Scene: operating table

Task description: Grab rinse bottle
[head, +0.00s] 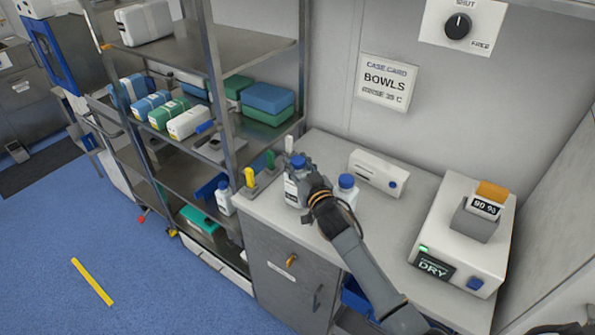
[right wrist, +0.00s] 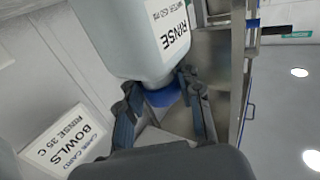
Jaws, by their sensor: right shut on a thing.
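The rinse bottle (head: 292,191) is white with a blue cap and stands upright at the left end of the grey counter. In the right wrist view the bottle (right wrist: 140,45) shows its RINSE label, with its blue cap (right wrist: 165,97) between the fingers. My right gripper (head: 302,183) is shut on the bottle near its cap and neck; it also shows in the right wrist view (right wrist: 163,108). I cannot tell whether the bottle's base touches the counter. My left gripper is not in view.
A second blue-capped bottle (head: 346,188) stands close to the right of my gripper. A white box (head: 377,172) and a DRY unit (head: 464,235) stand farther right. Yellow, green and white upright pieces (head: 250,178) are at the left edge. A loaded shelf rack (head: 222,90) stands left. A BOWLS card (head: 387,82) hangs behind.

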